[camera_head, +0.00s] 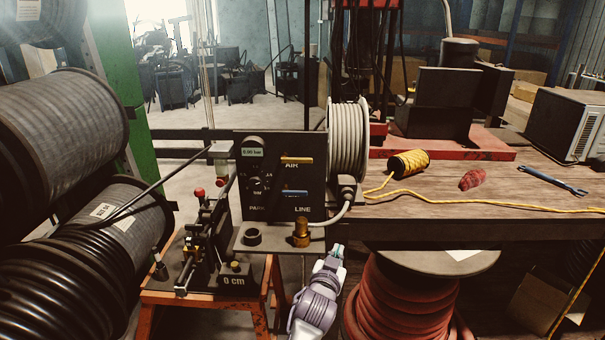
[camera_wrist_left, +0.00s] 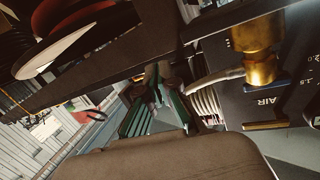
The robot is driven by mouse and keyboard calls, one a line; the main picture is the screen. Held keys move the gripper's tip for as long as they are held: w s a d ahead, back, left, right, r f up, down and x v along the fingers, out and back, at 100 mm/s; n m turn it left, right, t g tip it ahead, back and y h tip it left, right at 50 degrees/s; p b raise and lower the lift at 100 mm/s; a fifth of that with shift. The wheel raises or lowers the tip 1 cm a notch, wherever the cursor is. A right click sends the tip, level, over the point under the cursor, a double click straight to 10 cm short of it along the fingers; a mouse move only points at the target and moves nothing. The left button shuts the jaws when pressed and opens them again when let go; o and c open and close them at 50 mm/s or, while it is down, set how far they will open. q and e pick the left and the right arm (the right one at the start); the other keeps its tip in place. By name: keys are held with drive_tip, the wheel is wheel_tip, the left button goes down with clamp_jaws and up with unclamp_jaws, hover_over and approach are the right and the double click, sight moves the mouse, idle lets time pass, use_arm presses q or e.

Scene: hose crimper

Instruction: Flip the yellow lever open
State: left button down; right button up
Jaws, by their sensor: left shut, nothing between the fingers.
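The yellow lever (camera_head: 297,160) is on the front of the dark control panel (camera_head: 262,215), just above the word AIR. It lies roughly horizontal. In the left wrist view the panel is tilted and the yellow lever (camera_wrist_left: 265,125) shows near its lower edge, beside AIR. A blue lever (camera_head: 293,193) sits below it, above LINE. My left gripper (camera_head: 338,250) is shut and empty, below and right of the panel, in front of the bench edge and apart from the lever. Its green fingers (camera_wrist_left: 158,78) also show in the left wrist view. My right gripper is not in view.
A brass fitting (camera_head: 301,233) stands on the ledge below the panel, between my left gripper and the levers. A grey hose reel (camera_head: 348,140) is right of the panel. The wooden bench (camera_head: 470,210) and a red hose reel (camera_head: 405,300) are close to my gripper's right.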

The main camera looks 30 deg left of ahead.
use_arm(q)
drive_tip(key=s+a+r+n+y, duration=0.1)
drive_tip(key=a+r+y, duration=0.1)
drive_tip(key=r, duration=0.5)
drive_tip(key=s+a+r+n+t+y+b, duration=0.1)
drive_tip(key=s+a+r+n+y, duration=0.1)
drive_tip(key=r, duration=0.6)
drive_tip(key=s+a+r+n+t+y+b, duration=0.1)
drive_tip(key=a+r+n+y, duration=0.1)
drive_tip(key=r, duration=0.5)
drive_tip(key=shift+s+a+r+y, duration=0.35)
drive_tip(key=shift+a+y, duration=0.15)
drive_tip(key=shift+a, duration=0.5)
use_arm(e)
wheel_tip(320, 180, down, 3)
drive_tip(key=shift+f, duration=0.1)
